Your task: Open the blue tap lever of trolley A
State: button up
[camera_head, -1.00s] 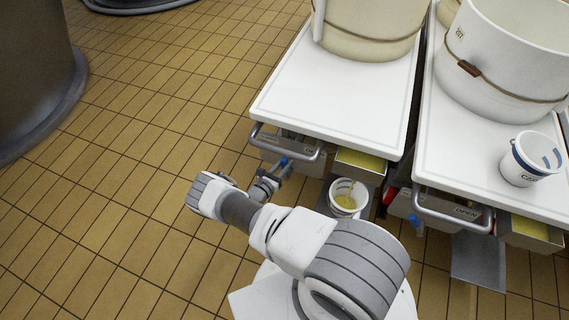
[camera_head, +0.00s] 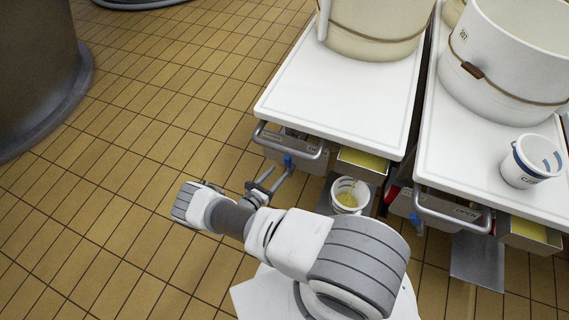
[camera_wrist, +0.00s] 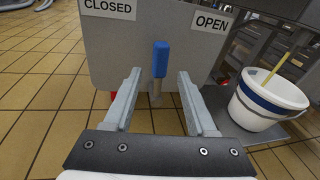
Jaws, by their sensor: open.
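The blue tap lever (camera_wrist: 161,58) stands upright on the grey tap panel (camera_wrist: 120,50) in the wrist view, between a "CLOSED" sign (camera_wrist: 108,8) at left and an "OPEN" sign (camera_wrist: 211,23) at right. In the head view the lever (camera_head: 288,162) shows small under the front handle of the left trolley (camera_head: 340,90). I see no letter naming the trolley. My gripper (camera_wrist: 158,78) is open and empty, its fingers on either side of the lever's line. The lever seems just beyond the fingertips. My gripper (camera_head: 277,178) also shows in the head view, pointing at the panel.
A white bucket (camera_wrist: 262,113) with a blue band stands on a low shelf right of the lever; a thin yellow strip enters it. The right trolley (camera_head: 470,150) is close by, with a white cup (camera_head: 522,172) on top. The tiled floor (camera_head: 130,190) at left is clear.

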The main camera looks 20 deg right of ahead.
jog(key=p+v, duration=0.1)
jog(key=v, duration=0.8)
jog(key=shift+s+a, duration=0.25)
jog(key=shift+a, duration=0.05)
